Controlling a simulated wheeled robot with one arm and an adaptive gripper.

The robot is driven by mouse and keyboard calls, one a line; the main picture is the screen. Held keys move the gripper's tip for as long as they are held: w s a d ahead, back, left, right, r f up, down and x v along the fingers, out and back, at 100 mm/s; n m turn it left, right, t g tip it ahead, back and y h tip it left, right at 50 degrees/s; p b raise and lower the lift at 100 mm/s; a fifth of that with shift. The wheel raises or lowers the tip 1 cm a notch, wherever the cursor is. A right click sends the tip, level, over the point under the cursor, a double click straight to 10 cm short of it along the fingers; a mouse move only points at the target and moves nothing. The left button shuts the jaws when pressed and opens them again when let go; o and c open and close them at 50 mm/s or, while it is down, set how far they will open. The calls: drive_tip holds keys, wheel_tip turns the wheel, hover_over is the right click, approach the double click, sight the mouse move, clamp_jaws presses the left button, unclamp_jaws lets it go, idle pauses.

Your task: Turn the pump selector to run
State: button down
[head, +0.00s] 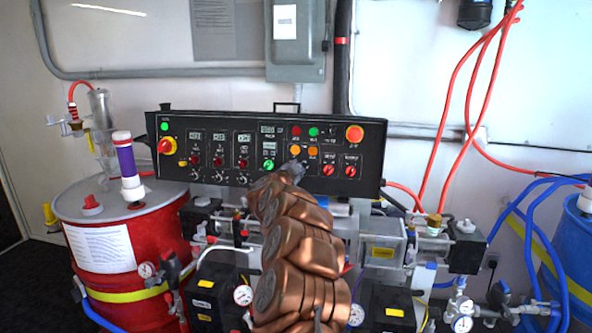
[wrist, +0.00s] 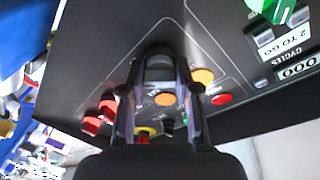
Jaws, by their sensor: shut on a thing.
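My gripper (head: 289,170) reaches up to the lower middle of the black control panel (head: 215,130). In the wrist view my gripper (wrist: 159,72) is shut on a dark knob at the panel face, which I take to be the pump selector (wrist: 159,60). The fingers cover most of the knob, so I cannot read its pointer position or label. In the head view my arm and gripper hide it. A green knob (head: 268,164) is just left of the gripper, and orange buttons (head: 312,151) are just above and to the right.
Two red knobs (head: 328,170) sit right of the gripper, and they also show in the wrist view (wrist: 92,125). Red emergency buttons are at the panel's left (head: 167,146) and upper right (head: 354,133). A red drum (head: 150,240) stands left; pumps and hoses fill the space below.

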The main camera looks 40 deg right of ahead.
idle(0.4)
drive_tip(key=c, duration=0.8)
unclamp_jaws()
drive_tip(key=shift+a, duration=0.1)
drive_tip(key=shift+v, duration=5.9)
drive_tip(key=shift+s, duration=0.1)
